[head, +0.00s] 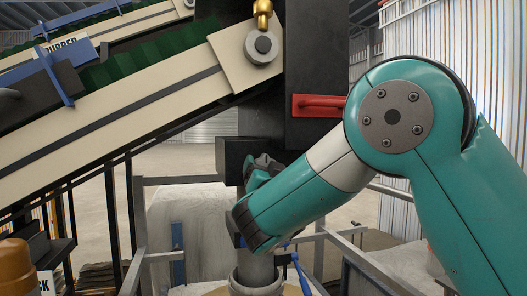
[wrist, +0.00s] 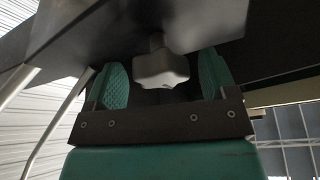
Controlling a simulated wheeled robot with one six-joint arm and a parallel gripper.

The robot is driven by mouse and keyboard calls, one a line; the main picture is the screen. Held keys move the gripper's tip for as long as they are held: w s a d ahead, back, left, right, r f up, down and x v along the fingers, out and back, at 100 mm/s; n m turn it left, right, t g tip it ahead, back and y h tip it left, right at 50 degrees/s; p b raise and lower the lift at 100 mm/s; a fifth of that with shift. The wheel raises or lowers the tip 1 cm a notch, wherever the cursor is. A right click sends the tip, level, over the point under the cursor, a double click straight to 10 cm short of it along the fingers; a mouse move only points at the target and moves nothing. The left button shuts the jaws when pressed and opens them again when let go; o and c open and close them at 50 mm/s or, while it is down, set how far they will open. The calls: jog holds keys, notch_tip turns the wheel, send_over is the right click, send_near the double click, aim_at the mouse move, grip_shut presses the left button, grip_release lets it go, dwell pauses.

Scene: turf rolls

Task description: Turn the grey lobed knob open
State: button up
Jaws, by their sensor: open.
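The grey lobed knob (wrist: 160,70) hangs on a short stem below a dark surface in the wrist view. My gripper (wrist: 164,66) is open, with one green textured finger on the left of the knob and one on the right. Gaps show between the knob and both fingers, so neither visibly touches it. The far side of the knob is hidden. In the head view my teal arm reaches in under a dark box (head: 235,158), and I cannot clearly make out the knob or the fingertips there.
A dark cabinet (head: 312,60) with a red handle (head: 318,105) stands above my forearm. A cream-sided conveyor (head: 110,105) slopes across the left. Grey metal rails (head: 135,225) and a blue-handled part (head: 300,272) lie low around my arm.

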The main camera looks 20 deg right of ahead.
jog(key=shift+p+x, duration=0.3)
jog(key=shift+x, duration=0.5)
jog(key=shift+c, duration=0.3)
jog(key=c, duration=0.9)
jog(key=shift+o, duration=0.2)
jog(key=shift+f, duration=0.1)
